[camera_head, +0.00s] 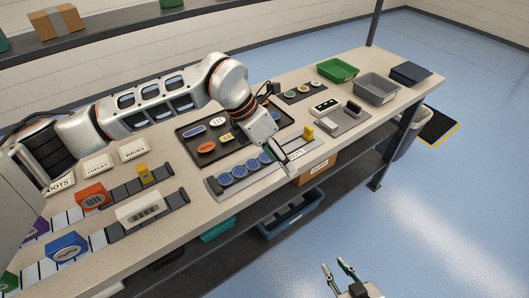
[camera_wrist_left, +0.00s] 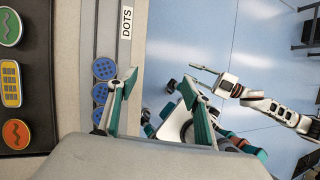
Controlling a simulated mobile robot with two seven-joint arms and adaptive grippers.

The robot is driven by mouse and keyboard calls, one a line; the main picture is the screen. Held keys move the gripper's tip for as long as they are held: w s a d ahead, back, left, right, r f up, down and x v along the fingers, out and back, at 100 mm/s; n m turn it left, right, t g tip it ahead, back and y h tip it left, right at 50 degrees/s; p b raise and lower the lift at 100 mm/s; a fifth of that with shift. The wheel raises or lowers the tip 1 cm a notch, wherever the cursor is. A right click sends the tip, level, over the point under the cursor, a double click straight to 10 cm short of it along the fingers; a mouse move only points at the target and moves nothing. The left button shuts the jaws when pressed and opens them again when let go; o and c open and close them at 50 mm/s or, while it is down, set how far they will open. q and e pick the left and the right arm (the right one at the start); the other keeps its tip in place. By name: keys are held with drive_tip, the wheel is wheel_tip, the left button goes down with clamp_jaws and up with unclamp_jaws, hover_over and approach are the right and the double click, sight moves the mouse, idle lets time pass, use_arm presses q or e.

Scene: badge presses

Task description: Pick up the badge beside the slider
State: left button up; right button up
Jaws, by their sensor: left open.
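A grey rail labelled DOTS (camera_head: 215,189) runs along the bench's front edge, with a row of blue round dotted badges (camera_head: 239,171). A yellow slider block (camera_head: 307,132) sits toward the rail's right end. My left gripper (camera_head: 280,161) is over the rail, near the right end of the badge row, and partly hides it. In the left wrist view my left gripper (camera_wrist_left: 162,80) is open and empty; one finger is beside the blue badges (camera_wrist_left: 104,68), the other over the floor. My right gripper (camera_head: 335,266) is open and empty, away from the bench.
A black tray (camera_head: 185,137) with assorted badges lies behind the rail. Green (camera_head: 337,69) and grey (camera_head: 377,86) bins stand at the right. Two more rails with an orange block (camera_head: 92,196) and a white block (camera_head: 139,208) lie at the left. Floor in front is clear.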

sight(265, 157)
use_arm(q)
drive_tip(key=w+a+y, duration=0.1)
drive_tip(key=w+a, duration=0.1)
drive_tip(key=w+a+r+t, duration=0.1)
drive_tip(key=w+a, duration=0.1)
drive_tip(key=w+a+r+y, duration=0.1)
drive_tip(key=w+a, duration=0.1)
drive_tip(key=shift+w+t+y, duration=0.15)
drive_tip(key=shift+t+y, duration=0.15)
drive_tip(key=shift+t, duration=0.1)
drive_tip(key=shift+w+f, duration=0.1)
drive_tip(key=shift+f, duration=0.1)
drive_tip(key=x, duration=0.2)
drive_tip(key=p+x, duration=0.1)
drive_tip(key=x, duration=0.4)
drive_tip(key=shift+s+d+f, duration=0.15)
drive_tip(key=shift+s, duration=0.1)
drive_tip(key=c, duration=0.9)
